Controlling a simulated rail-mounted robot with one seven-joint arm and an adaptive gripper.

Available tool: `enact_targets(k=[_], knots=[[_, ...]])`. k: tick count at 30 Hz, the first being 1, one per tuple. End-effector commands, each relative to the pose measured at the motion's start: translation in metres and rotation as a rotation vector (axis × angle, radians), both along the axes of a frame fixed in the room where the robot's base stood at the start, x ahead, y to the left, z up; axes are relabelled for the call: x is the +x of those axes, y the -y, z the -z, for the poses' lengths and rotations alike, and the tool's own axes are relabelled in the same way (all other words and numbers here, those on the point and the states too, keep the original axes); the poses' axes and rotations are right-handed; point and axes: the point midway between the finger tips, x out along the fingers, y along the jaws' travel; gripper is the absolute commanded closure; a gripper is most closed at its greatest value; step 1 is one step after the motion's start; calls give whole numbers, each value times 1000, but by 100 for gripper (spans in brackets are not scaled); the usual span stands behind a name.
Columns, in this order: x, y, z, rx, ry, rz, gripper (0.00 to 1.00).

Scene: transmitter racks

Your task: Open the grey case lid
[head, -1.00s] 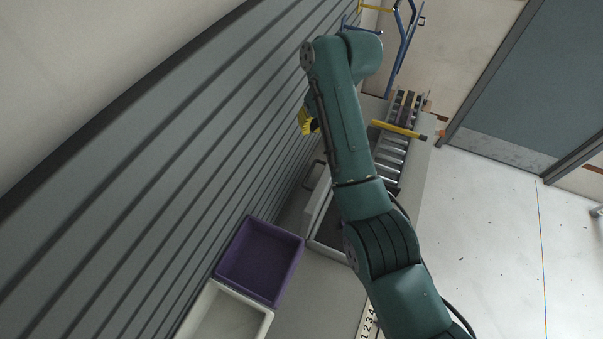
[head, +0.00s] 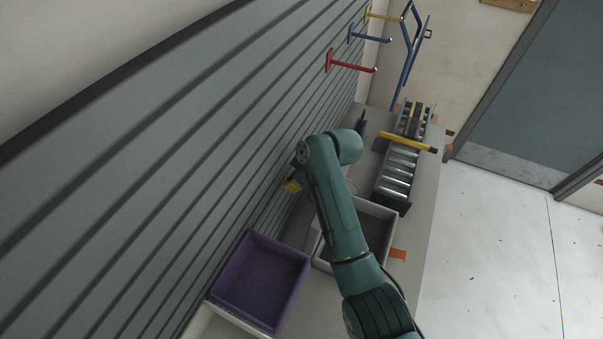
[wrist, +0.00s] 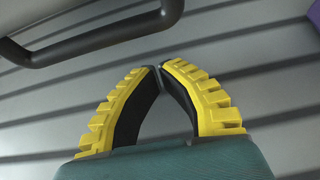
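The grey case (head: 378,208) stands on the bench in the head view, partly behind my arm. Its grey inside shows, so the top is not covered there. I cannot make out the lid in the head view. My gripper (head: 292,186) is close to the slatted wall, left of the case. In the wrist view my gripper (wrist: 161,66) has its yellow-backed fingers brought together at the tips, with nothing seen between them. A dark bar handle (wrist: 100,38) lies beyond the fingertips at upper left, apart from them. What the handle is fixed to is unclear.
A purple bin (head: 262,280) stands near the case, with a pale bin (head: 222,320) partly beneath or behind it. A roller rack (head: 398,172) with a yellow bar (head: 408,142) is beyond the case. Coloured hooks (head: 350,64) stick out of the slatted wall. Open floor lies right.

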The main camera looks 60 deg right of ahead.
Motion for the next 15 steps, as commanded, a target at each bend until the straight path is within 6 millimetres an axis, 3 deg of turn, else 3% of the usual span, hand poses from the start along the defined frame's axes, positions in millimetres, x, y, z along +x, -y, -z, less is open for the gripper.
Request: enact_targets(k=[6, 15], knots=[[-32, 0, -4, -1, -1, 3, 100], [-39, 0, -3, 0, -1, 0, 100]])
